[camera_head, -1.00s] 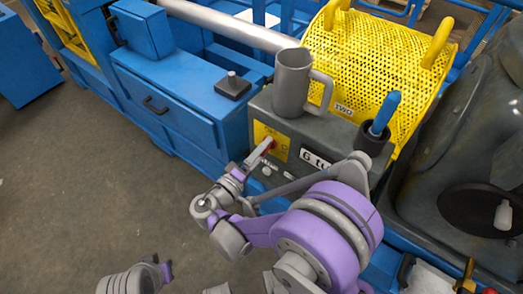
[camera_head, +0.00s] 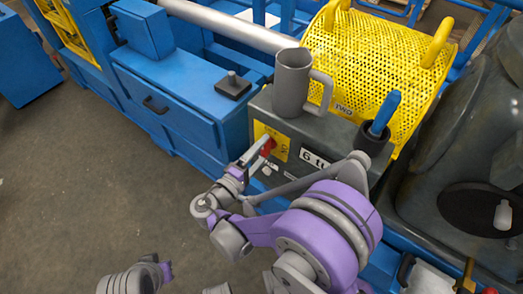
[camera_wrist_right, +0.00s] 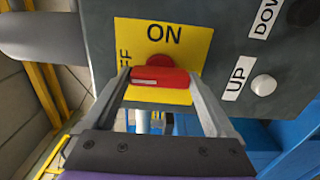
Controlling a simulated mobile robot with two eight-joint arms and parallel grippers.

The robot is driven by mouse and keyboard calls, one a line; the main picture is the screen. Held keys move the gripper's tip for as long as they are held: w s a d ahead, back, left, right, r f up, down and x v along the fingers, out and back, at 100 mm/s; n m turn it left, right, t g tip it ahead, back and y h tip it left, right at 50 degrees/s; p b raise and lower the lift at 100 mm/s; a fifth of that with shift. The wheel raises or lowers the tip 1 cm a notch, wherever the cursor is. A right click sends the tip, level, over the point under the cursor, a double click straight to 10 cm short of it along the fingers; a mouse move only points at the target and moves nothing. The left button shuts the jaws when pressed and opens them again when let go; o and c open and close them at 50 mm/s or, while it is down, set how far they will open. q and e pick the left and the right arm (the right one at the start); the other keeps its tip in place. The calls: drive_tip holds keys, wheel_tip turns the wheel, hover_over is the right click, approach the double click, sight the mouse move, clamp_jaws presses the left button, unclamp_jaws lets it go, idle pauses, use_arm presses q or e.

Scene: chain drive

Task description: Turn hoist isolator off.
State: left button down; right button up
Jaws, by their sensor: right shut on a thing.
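The hoist isolator is a red handle (camera_head: 268,147) on a yellow plate (camera_head: 280,149) on the front of a dark grey box. In the right wrist view, the red handle (camera_wrist_right: 160,77) lies across the gap between my fingertips. The yellow plate (camera_wrist_right: 190,45) behind it reads "ON" at the top and, partly hidden, "FF" at the left. My right gripper (camera_head: 257,154) is shut on the red handle, a finger on each side; it also shows in the right wrist view (camera_wrist_right: 160,82).
White-labelled "UP" and "DOWN" buttons sit beside the plate; the UP button (camera_wrist_right: 263,85) is pale. A yellow perforated guard (camera_head: 375,60) rises behind. Open floor (camera_head: 80,200) lies at left.

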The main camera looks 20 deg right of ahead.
drive_tip(key=o, duration=1.1)
drive_tip(key=shift+d, duration=0.1)
drive_tip(key=shift+c, duration=0.2)
drive_tip(key=p+v, duration=0.1)
drive_tip(key=v, duration=0.9)
drive_tip(key=shift+s+a, duration=0.25)
drive_tip(key=shift+a, duration=0.1)
drive_tip(key=shift+d, duration=0.1)
